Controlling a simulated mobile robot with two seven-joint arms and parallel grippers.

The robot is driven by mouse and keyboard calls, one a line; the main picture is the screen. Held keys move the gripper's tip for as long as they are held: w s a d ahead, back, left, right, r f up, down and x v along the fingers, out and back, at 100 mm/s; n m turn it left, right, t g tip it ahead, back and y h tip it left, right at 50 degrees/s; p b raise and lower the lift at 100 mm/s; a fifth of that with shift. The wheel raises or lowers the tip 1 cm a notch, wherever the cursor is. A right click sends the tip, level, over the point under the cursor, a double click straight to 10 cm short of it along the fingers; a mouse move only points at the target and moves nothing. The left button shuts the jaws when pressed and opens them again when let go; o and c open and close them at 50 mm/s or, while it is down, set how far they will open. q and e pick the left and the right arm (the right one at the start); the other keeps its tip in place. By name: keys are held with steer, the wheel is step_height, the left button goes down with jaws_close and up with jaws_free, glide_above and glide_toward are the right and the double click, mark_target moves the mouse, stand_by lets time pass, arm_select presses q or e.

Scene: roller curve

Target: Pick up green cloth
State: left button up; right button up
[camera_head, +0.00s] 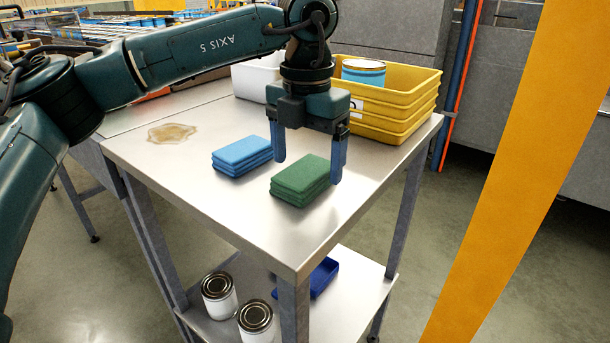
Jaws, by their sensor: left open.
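The green cloth (300,181) is a folded stack lying flat near the front right part of the metal table's top. My left gripper (309,170) is open and points down, with its two blue fingers spread. Its left finger shows behind the cloth's upper left side and its right finger beside the cloth's right side. Nothing is held between the fingers. I cannot tell whether either finger touches the cloth. My right gripper does not show.
A blue folded cloth (242,156) lies just left of the green one. A spill (172,133) is on the metal table (255,215). Stacked yellow bins (400,118) holding a can (364,74) stand at the back right. Cans (219,293) and a blue tray (323,276) sit on the lower shelf. A yellow post (510,170) rises at right.

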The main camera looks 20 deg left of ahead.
mark_target(307, 168)
arm_select(q)
steer(key=shift+f, duration=0.9)
steer(key=shift+c, duration=0.3)
steer(key=c, duration=1)
step_height(307, 168, up, 10)
steer(key=shift+r, duration=0.1)
steer(key=o, duration=0.3)
steer(key=shift+c, duration=1.2)
